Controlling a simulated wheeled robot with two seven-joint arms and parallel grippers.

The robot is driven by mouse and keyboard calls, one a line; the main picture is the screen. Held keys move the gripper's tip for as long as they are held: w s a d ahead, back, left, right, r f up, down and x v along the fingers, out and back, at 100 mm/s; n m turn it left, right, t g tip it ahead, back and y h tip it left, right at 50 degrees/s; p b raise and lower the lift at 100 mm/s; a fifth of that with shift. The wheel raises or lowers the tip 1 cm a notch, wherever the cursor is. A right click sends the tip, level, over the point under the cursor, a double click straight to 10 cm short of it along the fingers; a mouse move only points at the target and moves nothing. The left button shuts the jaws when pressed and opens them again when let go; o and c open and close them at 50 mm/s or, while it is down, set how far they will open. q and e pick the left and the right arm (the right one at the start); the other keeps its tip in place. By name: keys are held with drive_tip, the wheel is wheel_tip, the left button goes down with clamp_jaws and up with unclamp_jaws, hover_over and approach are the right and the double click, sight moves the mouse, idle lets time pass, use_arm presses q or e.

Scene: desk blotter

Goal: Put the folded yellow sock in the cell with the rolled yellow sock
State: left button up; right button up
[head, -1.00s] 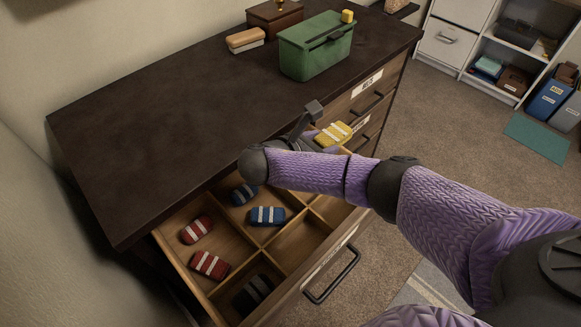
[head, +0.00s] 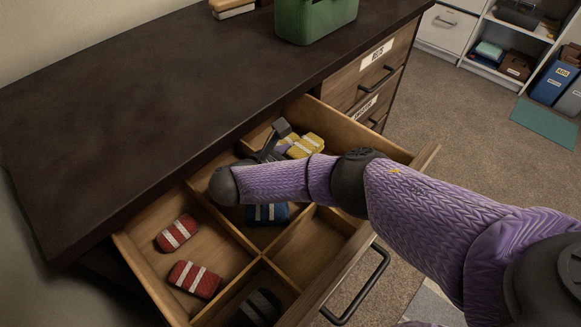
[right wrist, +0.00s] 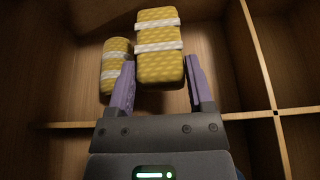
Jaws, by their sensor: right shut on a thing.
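The folded yellow sock (right wrist: 159,48), yellow with white bands, is between the fingers of my right gripper (right wrist: 160,84). It also shows in the head view (head: 306,146), at the far end of the open drawer. The rolled yellow sock (right wrist: 114,66) is smaller and lies just left of the held sock in the right wrist view, in the same wooden cell. My right gripper (head: 287,147) is shut on the folded sock, over or in that cell. I cannot tell whether the sock touches the cell floor. My left gripper is out of view.
The open drawer (head: 343,127) has wooden dividers (head: 292,247). Two red socks (head: 178,233) (head: 194,279) share one cell. A blue sock (head: 267,214) is partly behind my arm; a dark sock (head: 260,306) is in a near cell. A green box (head: 315,18) stands on the dresser.

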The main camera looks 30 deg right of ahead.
drive_tip(key=shift+s+f, duration=0.1)
drive_tip(key=shift+f, duration=0.2)
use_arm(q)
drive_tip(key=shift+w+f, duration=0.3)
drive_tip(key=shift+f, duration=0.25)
use_arm(e)
drive_tip(key=shift+s+f, duration=0.1)
drive_tip(key=shift+f, duration=0.55)
